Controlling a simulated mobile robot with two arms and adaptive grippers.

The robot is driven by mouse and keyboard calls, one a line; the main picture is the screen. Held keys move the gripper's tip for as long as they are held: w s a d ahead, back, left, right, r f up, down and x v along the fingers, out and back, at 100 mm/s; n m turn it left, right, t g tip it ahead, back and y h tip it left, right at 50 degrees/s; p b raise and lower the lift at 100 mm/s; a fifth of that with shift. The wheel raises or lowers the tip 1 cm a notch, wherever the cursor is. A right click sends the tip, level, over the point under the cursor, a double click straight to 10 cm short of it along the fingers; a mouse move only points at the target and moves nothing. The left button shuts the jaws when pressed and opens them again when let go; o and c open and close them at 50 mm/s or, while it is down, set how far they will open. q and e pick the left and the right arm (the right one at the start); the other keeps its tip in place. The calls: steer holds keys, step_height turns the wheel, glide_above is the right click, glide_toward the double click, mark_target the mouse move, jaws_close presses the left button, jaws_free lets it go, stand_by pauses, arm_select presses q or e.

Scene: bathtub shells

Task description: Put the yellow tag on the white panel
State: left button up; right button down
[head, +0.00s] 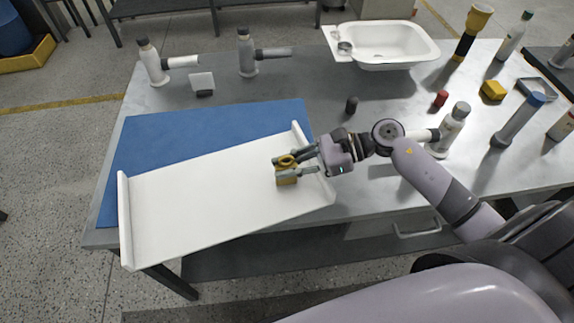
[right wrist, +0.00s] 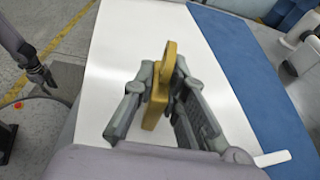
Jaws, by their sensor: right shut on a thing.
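The white panel (head: 205,200) is a broad flat sheet with raised lips at its left and right ends. It lies partly on a blue mat and reaches past the table's front edge. My right gripper (head: 284,169) is over the panel's right part, shut on the yellow tag (head: 287,179). In the right wrist view the tag (right wrist: 159,98) stands upright between the fingers, its ring end up, with the panel (right wrist: 120,55) behind it. I cannot tell whether the tag touches the panel. My left gripper (right wrist: 42,77) shows small at the left of the right wrist view, its opening unclear.
The blue mat (head: 215,118) lies behind the panel. White bottles with dark caps (head: 150,62), a small white stand (head: 202,84) and a white basin (head: 388,43) are at the back. Several bottles, a red piece (head: 440,99) and a yellow block (head: 493,90) stand at the right.

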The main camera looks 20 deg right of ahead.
steer(key=shift+f, duration=0.25)
steer(key=shift+f+b, duration=0.1)
steer(key=shift+b, duration=0.2)
steer(key=c, duration=1.6)
jaws_free()
